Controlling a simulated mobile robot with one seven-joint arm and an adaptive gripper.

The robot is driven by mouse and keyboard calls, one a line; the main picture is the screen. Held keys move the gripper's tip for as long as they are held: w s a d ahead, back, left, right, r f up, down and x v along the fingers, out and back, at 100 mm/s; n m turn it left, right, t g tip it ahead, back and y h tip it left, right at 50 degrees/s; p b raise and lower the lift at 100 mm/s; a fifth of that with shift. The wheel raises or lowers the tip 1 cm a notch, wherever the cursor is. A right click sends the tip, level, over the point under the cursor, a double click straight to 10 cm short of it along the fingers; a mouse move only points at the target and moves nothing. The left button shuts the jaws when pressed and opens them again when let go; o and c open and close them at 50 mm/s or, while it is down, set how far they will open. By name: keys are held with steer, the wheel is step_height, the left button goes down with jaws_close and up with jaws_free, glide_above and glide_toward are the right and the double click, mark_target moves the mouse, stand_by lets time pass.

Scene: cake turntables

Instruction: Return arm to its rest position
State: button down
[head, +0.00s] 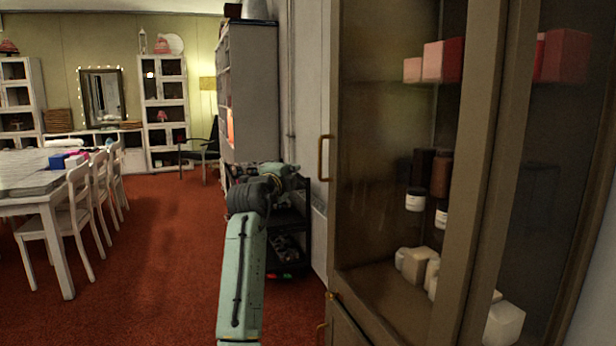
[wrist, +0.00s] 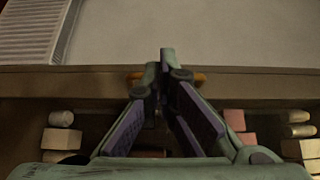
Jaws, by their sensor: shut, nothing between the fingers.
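My gripper (head: 297,176) is at the end of my pale green arm in the middle of the head view, just left of a tall glass-fronted cabinet. In the wrist view my gripper (wrist: 166,62) has its two purple-padded fingers closed together at the tips, with nothing between them. The brass cabinet handle (head: 324,158) is close to the right of the gripper. It also shows behind the fingertips in the wrist view (wrist: 201,78). I cannot tell whether the fingertips touch it.
The cabinet (head: 490,160) fills the right side, with boxes and jars inside. A dark shelf cart (head: 290,240) stands behind my arm. A white table (head: 30,178) with chairs is at left. Red carpet between table and arm is clear. A radiator (wrist: 32,28) shows in the wrist view.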

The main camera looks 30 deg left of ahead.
steer(key=shift+s+a, duration=0.5)
steer(key=shift+s, duration=0.25)
steer(key=shift+r, duration=0.1)
